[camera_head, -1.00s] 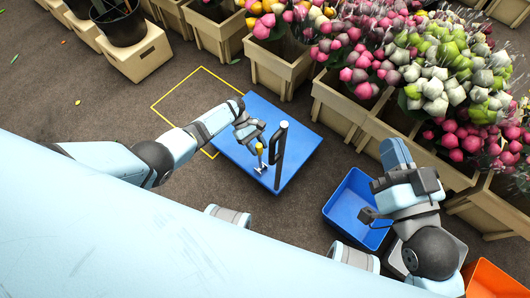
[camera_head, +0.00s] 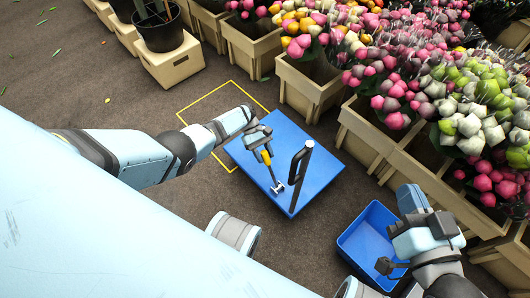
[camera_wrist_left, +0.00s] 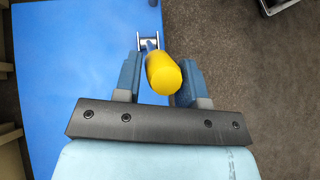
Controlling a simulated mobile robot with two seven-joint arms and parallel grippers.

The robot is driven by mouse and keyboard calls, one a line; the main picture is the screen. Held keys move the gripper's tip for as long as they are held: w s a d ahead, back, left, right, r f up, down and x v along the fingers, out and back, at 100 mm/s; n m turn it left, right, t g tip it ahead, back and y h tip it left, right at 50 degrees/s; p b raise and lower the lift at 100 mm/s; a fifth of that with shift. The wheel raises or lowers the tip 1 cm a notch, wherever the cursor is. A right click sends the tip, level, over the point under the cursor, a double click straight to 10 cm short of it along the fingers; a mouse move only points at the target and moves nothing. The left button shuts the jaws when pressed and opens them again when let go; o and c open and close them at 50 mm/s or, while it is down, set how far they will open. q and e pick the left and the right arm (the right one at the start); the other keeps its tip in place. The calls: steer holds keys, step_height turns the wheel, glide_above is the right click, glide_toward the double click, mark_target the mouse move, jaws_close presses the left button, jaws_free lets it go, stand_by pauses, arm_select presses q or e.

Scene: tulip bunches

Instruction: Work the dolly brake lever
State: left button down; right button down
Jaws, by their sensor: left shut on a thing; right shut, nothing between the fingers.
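The blue dolly (camera_head: 320,173) lies flat on the floor and also shows in the left wrist view (camera_wrist_left: 60,60). Its brake lever has a yellow grip (camera_head: 266,157) and a thin rod running to a small metal bracket (camera_head: 278,188). The lever leans up and left, away from the dark upright post (camera_head: 299,165). My left gripper (camera_head: 262,148) is shut on the lever. In the left wrist view the yellow grip (camera_wrist_left: 163,73) stands between the two fingers, with the bracket (camera_wrist_left: 149,42) beyond. My right gripper (camera_head: 385,265) is shut and empty beside a blue crate.
The blue crate (camera_head: 349,243) stands right of the dolly. A yellow outline (camera_head: 207,96) marks the floor behind the dolly. Wooden planters (camera_head: 315,85) of tulips line the back and right. A black pot (camera_head: 160,35) sits on a tan box at upper left.

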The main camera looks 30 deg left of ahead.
arm_select(q)
steer(key=shift+a+f, duration=0.15)
steer(key=shift+a, duration=0.15)
steer(key=c, duration=1.1)
jaws_free()
steer(key=o, duration=0.4)
steer(key=shift+f, duration=0.1)
steer(key=shift+c, duration=0.2)
arm_select(e)
steer(key=shift+w, duration=0.15)
arm_select(q)
steer(key=shift+d, duration=0.1)
steer(key=shift+w+r, duration=0.1)
steer(key=shift+r, duration=0.1)
steer(key=p+v, duration=0.2)
steer(key=v, duration=1.1)
steer(key=shift+a, duration=0.3)
arm_select(e)
step_height(320, 180, up, 3)
steer(key=shift+f+t, duration=0.2)
steer(key=shift+t, duration=0.4)
arm_select(q)
steer(key=shift+w+r, duration=0.1)
arm_select(e)
steer(key=shift+d, duration=0.1)
